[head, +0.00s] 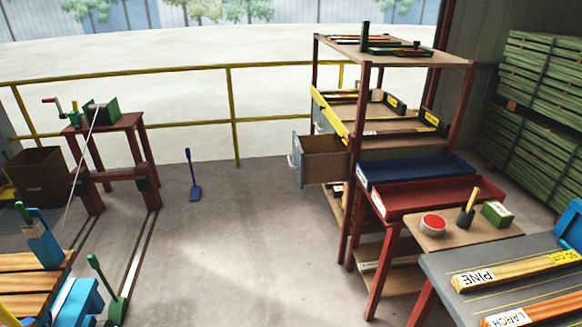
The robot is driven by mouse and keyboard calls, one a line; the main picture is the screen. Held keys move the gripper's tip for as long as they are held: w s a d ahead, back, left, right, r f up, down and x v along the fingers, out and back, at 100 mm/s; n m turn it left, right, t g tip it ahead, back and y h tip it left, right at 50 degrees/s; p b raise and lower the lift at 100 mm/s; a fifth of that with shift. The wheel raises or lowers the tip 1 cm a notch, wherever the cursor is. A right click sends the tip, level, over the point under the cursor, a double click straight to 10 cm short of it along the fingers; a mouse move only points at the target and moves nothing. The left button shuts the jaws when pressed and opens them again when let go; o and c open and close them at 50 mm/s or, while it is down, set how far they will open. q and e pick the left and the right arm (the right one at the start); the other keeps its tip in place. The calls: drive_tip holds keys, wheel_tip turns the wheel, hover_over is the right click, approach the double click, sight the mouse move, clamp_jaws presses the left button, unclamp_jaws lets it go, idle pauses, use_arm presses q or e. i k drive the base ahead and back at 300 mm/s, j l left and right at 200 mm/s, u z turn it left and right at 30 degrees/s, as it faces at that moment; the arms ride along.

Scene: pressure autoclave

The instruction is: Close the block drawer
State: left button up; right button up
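A drawer (322,160) sticks out from the left side of the red-framed shelf rack (361,110), at about middle height. It stands open, with a grey front panel and brown wooden sides. Its inside is partly visible and I cannot make out any blocks in it. The drawer's right end is hidden behind the rack post. Neither of my grippers is in view.
Blue (415,169) and red (440,196) trays sit right of the drawer. A workbench (440,268) with labelled boards fills the lower right. A blue broom-like tool (194,190) stands left of the drawer. The floor (240,240) in front is clear.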

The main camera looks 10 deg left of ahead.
sight(323, 158)
drive_tip(key=i+j, duration=0.7)
drive_tip(key=i, duration=0.1)
